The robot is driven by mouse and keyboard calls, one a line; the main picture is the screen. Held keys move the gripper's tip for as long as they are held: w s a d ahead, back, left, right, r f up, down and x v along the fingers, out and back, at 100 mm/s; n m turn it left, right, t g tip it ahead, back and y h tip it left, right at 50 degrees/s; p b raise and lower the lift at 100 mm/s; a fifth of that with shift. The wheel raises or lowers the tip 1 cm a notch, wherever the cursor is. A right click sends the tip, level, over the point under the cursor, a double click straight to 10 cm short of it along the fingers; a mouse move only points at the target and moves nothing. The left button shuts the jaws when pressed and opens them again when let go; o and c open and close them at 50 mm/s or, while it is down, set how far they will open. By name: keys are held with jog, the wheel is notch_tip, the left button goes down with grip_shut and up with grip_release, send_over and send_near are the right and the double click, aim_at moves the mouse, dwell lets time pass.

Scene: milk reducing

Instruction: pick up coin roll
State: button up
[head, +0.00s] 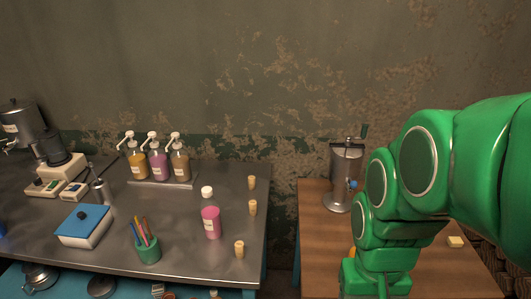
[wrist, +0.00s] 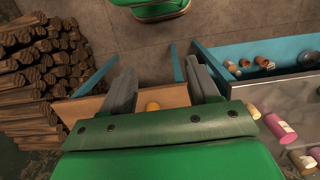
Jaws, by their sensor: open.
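Several small tan cylinders stand along the right edge of the metal table in the head view: one at the back (head: 252,183), one in the middle (head: 253,207) and one in front (head: 239,249). They look like possible coin rolls, but I cannot read any label. In the wrist view, a tan cylinder (wrist: 253,111) shows on the metal table at the right. My gripper (wrist: 160,68) is open, its two grey fingers apart over the wooden table's edge. A small yellow thing (wrist: 152,106) shows between them, apparently lower down and partly hidden. In the head view my arm hides the fingers.
The wooden table (head: 315,230) holds a metal urn (head: 345,175) and a pale block (head: 455,242). A gap separates the tables.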

jog(key=w+a+f, duration=0.2)
jog(key=w+a, duration=0.2)
jog(key=w, duration=0.4)
jog(key=t, duration=0.3)
send_over(239, 244)
jog(key=s, duration=0.1)
jog(key=f, duration=1.1)
jog(key=shift+s+d+f, duration=0.2)
jog(key=shift+d+f, duration=0.1)
jog(key=shift+d, duration=0.1)
jog(key=shift+w+a+f, duration=0.15)
jog(key=shift+w+f, duration=0.1)
jog(key=shift+f, duration=0.95)
jog(key=shift+w+a+f, duration=0.1)
jog(key=shift+w+f, duration=0.2)
jog(key=shift+f, duration=0.9)
jog(key=shift+w+a+f, duration=0.15)
jog(key=shift+w+f, duration=0.1)
jog(key=shift+f, duration=0.95)
grip_shut()
